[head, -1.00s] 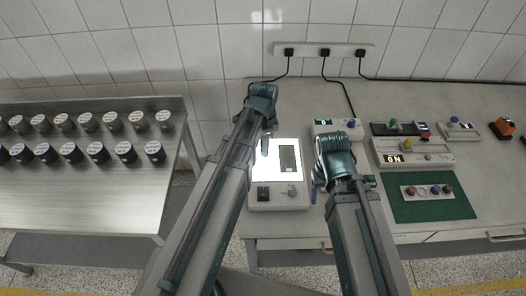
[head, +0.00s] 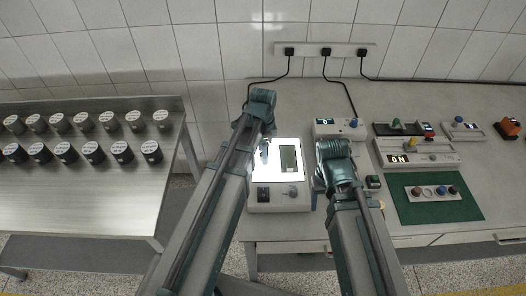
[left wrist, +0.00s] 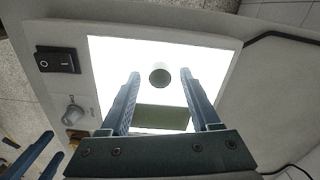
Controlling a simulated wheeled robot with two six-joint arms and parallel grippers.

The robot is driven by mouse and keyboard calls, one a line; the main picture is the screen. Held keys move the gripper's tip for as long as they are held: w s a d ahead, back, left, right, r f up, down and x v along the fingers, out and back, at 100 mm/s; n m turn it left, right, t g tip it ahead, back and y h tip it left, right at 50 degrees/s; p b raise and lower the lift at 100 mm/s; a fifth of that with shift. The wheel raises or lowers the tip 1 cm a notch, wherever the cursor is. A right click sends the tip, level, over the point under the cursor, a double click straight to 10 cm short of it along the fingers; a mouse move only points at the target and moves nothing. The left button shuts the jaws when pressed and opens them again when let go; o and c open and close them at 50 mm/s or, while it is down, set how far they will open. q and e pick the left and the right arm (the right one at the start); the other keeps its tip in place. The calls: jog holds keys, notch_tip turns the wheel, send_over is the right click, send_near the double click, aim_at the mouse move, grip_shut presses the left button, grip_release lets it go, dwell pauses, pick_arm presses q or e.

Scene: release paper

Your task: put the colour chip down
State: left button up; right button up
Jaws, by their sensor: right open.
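A small round grey-green chip (left wrist: 160,75) shows in the left wrist view, seemingly resting on the bright panel (left wrist: 220,60) of a light box. My left gripper (left wrist: 161,74) is open, one finger either side of the chip with gaps between. In the head view this gripper (head: 264,150) is over the left part of the lit panel (head: 274,174), and I cannot make out the chip there. A flat dark green rectangle (head: 288,158) lies on the panel beside it. My right gripper (left wrist: 55,146) is open at the lower left of the left wrist view, apart from the chip.
The light box has a black switch (head: 263,194) and a knob (head: 291,193) on its front. At right a green mat (head: 462,210) holds a strip (head: 418,198) with several round pieces. Small devices (head: 420,152) stand behind it. At left, a metal table (head: 70,205) carries several dark jars.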

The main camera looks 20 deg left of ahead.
pick_arm(q)
jog(key=shift+r, duration=0.15)
pick_arm(e)
jog(key=shift+r, duration=0.15)
pick_arm(q)
notch_tip(320, 180, up, 12)
jog(key=p, duration=1.2)
jog(key=s+d+n+y, duration=0.1)
jog(key=s+d+n, duration=0.7)
jog(key=s, duration=0.6)
jog(key=shift+s+d+n, duration=0.15)
jog(key=shift+d+n, duration=0.25)
jog(key=shift+d, duration=0.85)
pick_arm(e)
notch_tip(320, 180, up, 12)
pick_arm(q)
notch_tip(320, 180, down, 6)
jog(key=b, duration=0.5)
jog(key=shift+b, duration=0.35)
pick_arm(e)
notch_tip(320, 180, down, 6)
